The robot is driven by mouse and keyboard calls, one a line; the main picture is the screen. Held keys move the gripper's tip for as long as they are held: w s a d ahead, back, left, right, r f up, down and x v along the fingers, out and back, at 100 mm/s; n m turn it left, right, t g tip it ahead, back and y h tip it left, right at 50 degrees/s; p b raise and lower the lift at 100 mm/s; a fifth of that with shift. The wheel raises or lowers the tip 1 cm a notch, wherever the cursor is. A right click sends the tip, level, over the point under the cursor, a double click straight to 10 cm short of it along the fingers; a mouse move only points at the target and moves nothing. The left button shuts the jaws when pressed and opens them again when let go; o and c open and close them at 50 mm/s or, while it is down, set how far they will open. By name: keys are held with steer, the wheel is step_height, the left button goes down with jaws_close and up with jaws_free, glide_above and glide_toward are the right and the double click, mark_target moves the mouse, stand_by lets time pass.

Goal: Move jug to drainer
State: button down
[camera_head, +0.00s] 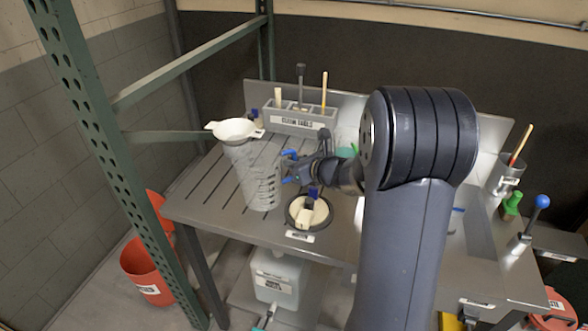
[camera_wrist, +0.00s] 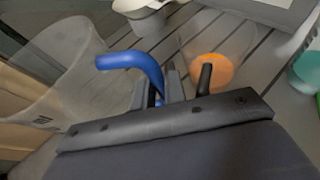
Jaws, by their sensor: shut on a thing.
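The jug (camera_head: 262,178) is clear with pale measuring marks and looks upright over the left part of the bench. Its clear wall fills the left of the wrist view (camera_wrist: 45,75). My gripper (camera_head: 292,168) is at its right side, shut on the jug's blue handle (camera_wrist: 135,61). The fingertips are partly hidden by the handle and the gripper body. The drainer appears to be the slotted left part of the steel bench top (camera_head: 205,188). The jug is over these slots; I cannot tell whether its base touches them.
A white funnel (camera_head: 234,130) shows just behind the jug's top. A grey tool holder (camera_head: 295,122) stands at the back. A round dark-rimmed opening with pale items (camera_head: 308,213) is in front. A green rack post (camera_head: 105,160) rises at left. My arm hides the bench's middle.

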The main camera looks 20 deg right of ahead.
steer(key=shift+f, duration=0.7)
steer(key=shift+f+b, duration=0.2)
steer(key=shift+b, duration=0.1)
steer(key=c, duration=1.7)
jaws_free()
steer(key=shift+c, duration=0.2)
steer(key=shift+r, duration=0.15)
steer(key=shift+s+d+r+p, duration=0.1)
steer(key=shift+s+r+p, duration=0.05)
steer(key=shift+p, duration=0.15)
steer(key=v, duration=1.1)
steer(key=shift+s, duration=0.3)
steer(key=shift+d, duration=0.1)
